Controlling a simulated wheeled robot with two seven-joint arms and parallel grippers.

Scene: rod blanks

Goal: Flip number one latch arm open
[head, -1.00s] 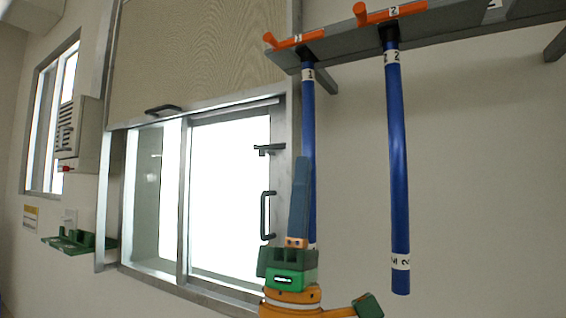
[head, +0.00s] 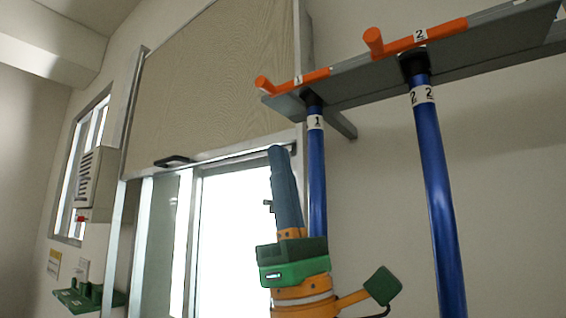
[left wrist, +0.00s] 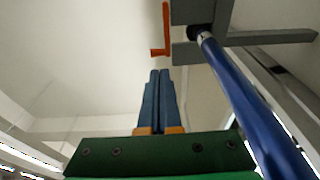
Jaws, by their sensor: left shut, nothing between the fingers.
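The number one latch arm (head: 292,81) is an orange lever with an upturned end at the left. It lies along the edge of the grey overhead rack (head: 350,86), above the blue rod labelled 1 (head: 317,180). In the left wrist view the orange latch arm (left wrist: 165,30) shows beyond the fingertips. My left gripper (head: 277,150) is shut and empty, pointing up just left of rod 1 and below the latch arm, apart from it in the picture. The fingers also show together in the left wrist view (left wrist: 160,72). My right gripper is not in view.
A second orange latch arm (head: 420,38) and blue rod 2 (head: 438,190) are to the right. A sliding window (head: 225,220) with a tan panel (head: 215,80) above stands behind my gripper. A green bracket (head: 88,297) is at lower left.

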